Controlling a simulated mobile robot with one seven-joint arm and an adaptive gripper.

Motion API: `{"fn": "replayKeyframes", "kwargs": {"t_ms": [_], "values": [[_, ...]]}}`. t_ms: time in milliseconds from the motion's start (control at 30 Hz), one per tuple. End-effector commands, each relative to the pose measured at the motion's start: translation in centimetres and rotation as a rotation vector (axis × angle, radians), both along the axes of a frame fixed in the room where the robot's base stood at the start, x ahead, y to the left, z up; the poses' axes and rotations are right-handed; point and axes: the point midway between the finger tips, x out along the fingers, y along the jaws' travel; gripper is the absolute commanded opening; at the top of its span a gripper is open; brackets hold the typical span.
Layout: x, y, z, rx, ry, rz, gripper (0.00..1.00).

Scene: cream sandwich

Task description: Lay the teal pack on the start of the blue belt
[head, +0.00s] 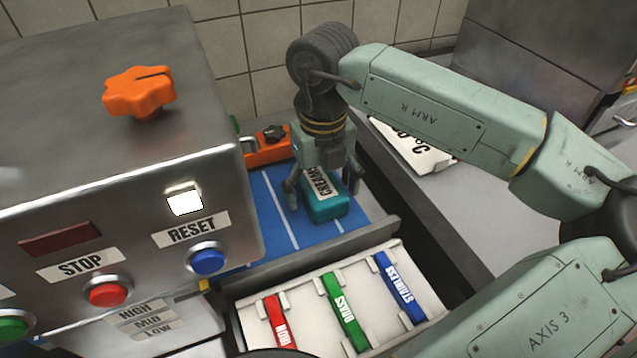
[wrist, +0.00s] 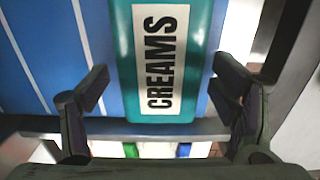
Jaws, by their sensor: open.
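The teal pack (head: 327,208), labelled CREAMS, lies on the blue belt (head: 268,208), near the belt's right-hand end in the head view. My gripper (head: 322,195) is directly above and around the pack, with its fingers spread. In the wrist view the teal pack (wrist: 198,60) lies on the blue belt (wrist: 40,60). The open fingers of my gripper (wrist: 158,90) stand to either side of its near end, with gaps between them and the pack. The pack's far end is cut off in the wrist view.
A metal machine with a reset button (head: 208,261) and a stop button (head: 108,294) stands at left. A white tray (head: 397,262) with red, green and blue labelled bars lies in front of the belt. An orange part (head: 265,148) sits behind the belt. A grey counter (head: 480,215) is at right.

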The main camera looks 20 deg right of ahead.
Motion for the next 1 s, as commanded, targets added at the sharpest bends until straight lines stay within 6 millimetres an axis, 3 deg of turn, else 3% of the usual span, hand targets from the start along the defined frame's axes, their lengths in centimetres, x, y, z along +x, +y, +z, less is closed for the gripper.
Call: {"fn": "replayKeyframes", "kwargs": {"t_ms": [167, 1000], "values": [[-0.01, -0.01, -0.03, 0.000, 0.000, 0.000, 0.79], [-0.01, -0.01, 0.02, 0.000, 0.000, 0.000, 0.23]]}}
